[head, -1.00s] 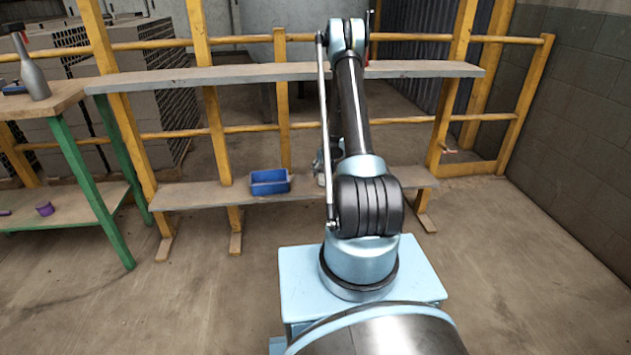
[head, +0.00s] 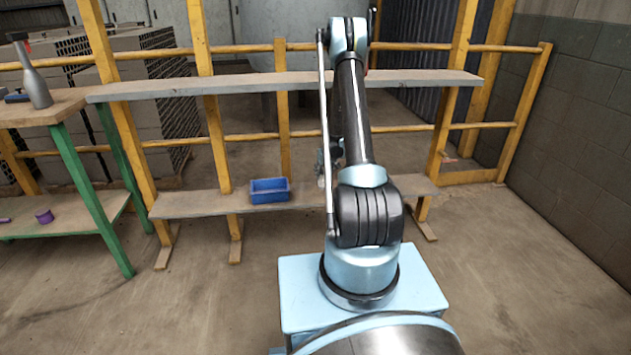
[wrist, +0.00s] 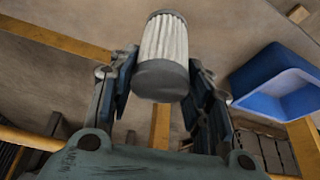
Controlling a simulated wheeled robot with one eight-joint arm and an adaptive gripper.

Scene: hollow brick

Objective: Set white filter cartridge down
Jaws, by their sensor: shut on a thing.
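The white filter cartridge (wrist: 164,50) has a pleated white body and dark grey end caps. In the wrist view it sits between the two fingers of my gripper (wrist: 162,75), which is shut on it. In the head view my gripper (head: 326,160) is partly hidden behind my arm, near the lower shelf plank (head: 210,203), to the right of the blue bin (head: 270,195). I cannot tell whether the cartridge touches the plank. The blue bin also shows at the right of the wrist view (wrist: 270,88), apart from the cartridge.
An upper shelf plank (head: 240,84) runs across the yellow rail frame. At left, a green-legged table (head: 65,108) carries a grey bottle (head: 35,80), with a purple item (head: 44,216) on its lower board. Bare plank lies left of the bin.

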